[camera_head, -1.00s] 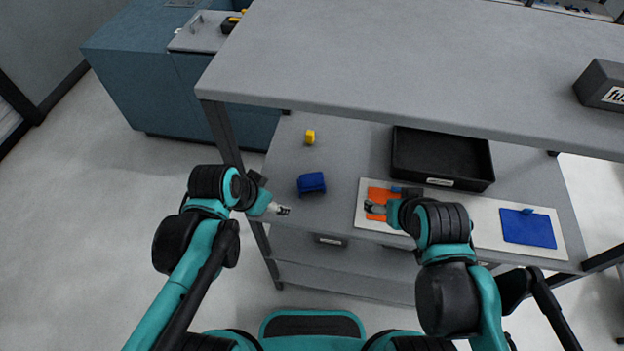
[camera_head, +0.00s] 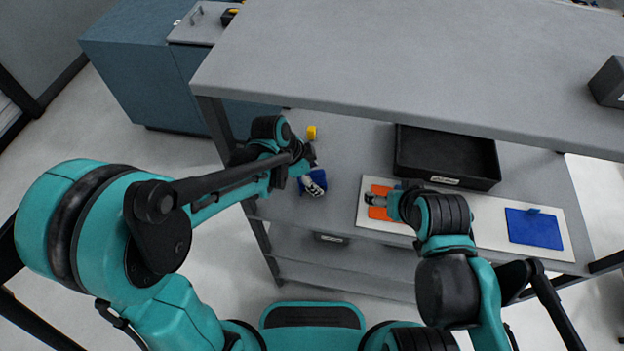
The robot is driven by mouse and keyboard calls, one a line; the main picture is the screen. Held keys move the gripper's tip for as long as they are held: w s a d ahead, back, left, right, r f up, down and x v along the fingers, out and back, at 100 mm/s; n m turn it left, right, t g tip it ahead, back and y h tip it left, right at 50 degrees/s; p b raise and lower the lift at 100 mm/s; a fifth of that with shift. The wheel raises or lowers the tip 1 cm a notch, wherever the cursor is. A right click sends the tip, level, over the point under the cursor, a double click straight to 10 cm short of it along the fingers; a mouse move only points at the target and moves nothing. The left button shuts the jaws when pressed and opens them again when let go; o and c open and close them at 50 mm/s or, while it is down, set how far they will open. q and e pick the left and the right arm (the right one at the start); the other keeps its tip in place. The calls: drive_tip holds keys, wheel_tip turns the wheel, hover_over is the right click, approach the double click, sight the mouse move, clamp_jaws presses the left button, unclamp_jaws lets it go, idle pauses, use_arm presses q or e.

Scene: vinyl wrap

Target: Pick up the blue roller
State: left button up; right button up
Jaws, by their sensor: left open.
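The blue roller (camera_head: 321,175), a small blue block-like shape, lies on the grey lower shelf left of the white board. My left gripper (camera_head: 314,190) is open over it and hides part of it; I cannot tell whether they touch. My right gripper (camera_head: 371,199) is over the orange sheet (camera_head: 379,213) at the left end of the white board (camera_head: 480,228). Its fingers are too small to tell open from shut.
A small yellow item (camera_head: 311,132) lies behind the roller. A black tray (camera_head: 445,180) stands at the back, right of the roller. A blue sheet (camera_head: 534,228) is on the board's right end. The grey upper shelf (camera_head: 400,70) overhangs the back of the lower shelf.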

sight(319, 181)
use_arm(q)
drive_tip(key=b+x, duration=0.1)
drive_tip(key=x, duration=0.3)
drive_tip(key=shift+w+f, duration=0.25)
drive_tip(key=shift+f, duration=0.1)
drive_tip(key=c, duration=1.3)
drive_tip(key=shift+r, duration=0.1)
drive_tip(key=shift+c, duration=0.2)
